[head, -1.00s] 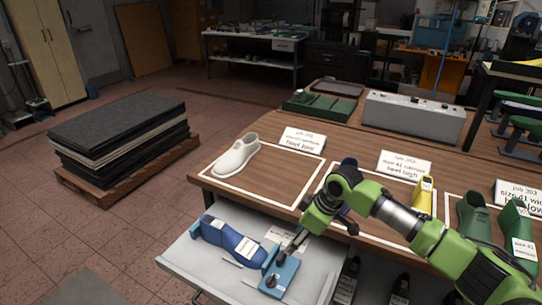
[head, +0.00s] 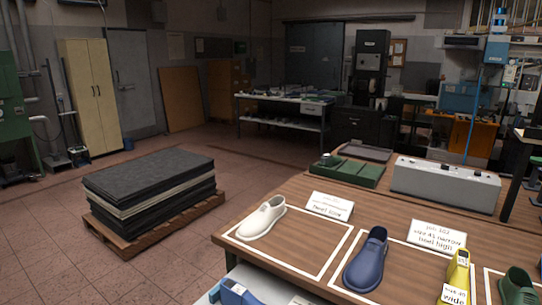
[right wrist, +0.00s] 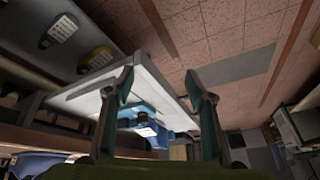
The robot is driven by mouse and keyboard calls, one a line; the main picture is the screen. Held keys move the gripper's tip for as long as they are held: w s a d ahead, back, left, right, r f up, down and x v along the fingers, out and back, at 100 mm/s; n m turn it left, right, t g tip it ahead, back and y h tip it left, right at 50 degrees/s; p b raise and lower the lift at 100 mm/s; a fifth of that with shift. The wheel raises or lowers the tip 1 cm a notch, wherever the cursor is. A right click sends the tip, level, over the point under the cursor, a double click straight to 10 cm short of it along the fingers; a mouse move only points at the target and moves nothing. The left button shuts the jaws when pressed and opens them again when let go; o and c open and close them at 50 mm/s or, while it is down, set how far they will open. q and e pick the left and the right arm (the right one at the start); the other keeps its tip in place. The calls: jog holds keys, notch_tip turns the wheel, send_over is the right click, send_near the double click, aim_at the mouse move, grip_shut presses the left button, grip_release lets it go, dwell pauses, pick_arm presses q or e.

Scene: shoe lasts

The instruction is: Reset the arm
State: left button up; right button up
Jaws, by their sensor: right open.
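My right gripper (right wrist: 162,88) shows in the right wrist view with its two fingers apart and nothing held between them. Neither of my arms shows in the head view. There, a white shoe last (head: 262,217) stands in the left outlined area of the table, and a dark blue last (head: 366,260) stands in the area to its right. A yellow last (head: 457,272) and a green last (head: 517,289) stand further right, cut by the frame.
A pallet with dark sheets (head: 150,190) stands on the floor at left.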

jog(key=s+d+m+h, duration=0.3)
jog(key=s+d, duration=0.5)
jog(key=d, duration=0.1)
notch_tip(320, 180, down, 24)
jog(key=a+g, duration=0.1)
jog(key=g, duration=0.1)
jog(key=s+d+f+g, duration=0.1)
jog(key=s+d+f, duration=0.2)
jog(key=s+f, duration=1.5)
